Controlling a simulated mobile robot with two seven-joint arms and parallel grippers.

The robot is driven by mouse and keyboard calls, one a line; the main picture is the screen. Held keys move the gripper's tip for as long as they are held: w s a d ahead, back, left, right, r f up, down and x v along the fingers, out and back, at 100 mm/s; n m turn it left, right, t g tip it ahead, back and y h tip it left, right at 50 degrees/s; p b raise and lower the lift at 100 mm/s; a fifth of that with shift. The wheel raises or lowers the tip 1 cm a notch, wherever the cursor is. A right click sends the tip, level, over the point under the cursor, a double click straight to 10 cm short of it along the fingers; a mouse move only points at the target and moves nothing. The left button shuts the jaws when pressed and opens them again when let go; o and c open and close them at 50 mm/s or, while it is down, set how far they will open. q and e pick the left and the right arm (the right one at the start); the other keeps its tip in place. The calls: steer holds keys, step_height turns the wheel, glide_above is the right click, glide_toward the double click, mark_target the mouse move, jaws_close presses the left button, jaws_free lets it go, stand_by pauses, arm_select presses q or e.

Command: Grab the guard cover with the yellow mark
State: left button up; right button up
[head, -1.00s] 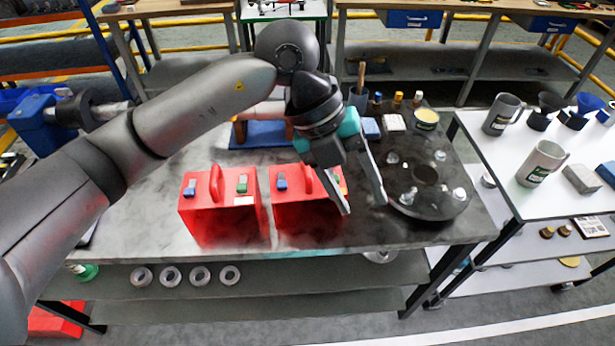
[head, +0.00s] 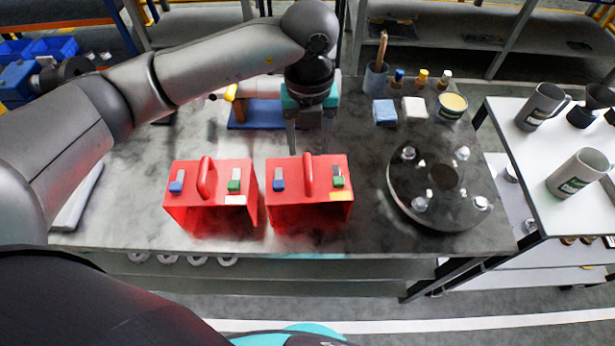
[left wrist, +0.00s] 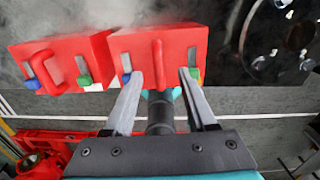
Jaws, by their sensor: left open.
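Two red guard covers stand side by side on the bench. The right cover (head: 288,206) bears a yellow mark (head: 340,196) at its front right corner; the left cover (head: 183,207) bears a white mark (head: 235,199). Each has a red handle on top. My left gripper (head: 308,147) is open and empty, pointing down by the far edge of the yellow-marked cover. In the left wrist view, the yellow-marked cover (left wrist: 182,40) lies ahead of the open fingers (left wrist: 160,80), its handle (left wrist: 158,62) lined up between them. Contact cannot be told. My right gripper is not in view.
A dark round flange (head: 440,185) with bolts lies to the right of the covers. Blue and white blocks, small bottles and a yellow-topped tin (head: 452,104) stand behind it. A blue stand (head: 262,114) is behind the covers. The bench front is clear.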

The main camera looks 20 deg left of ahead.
mark_target(307, 160)
arm_select(q)
step_height(307, 160, down, 2)
step_height(307, 160, down, 5)
steer(key=shift+a+r, duration=0.15)
steer(key=shift+r, duration=0.05)
jaws_close()
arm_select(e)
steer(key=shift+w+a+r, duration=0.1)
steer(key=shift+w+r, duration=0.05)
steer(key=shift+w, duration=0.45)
arm_select(q)
steer(key=shift+r, duration=0.1)
stand_by(0.8)
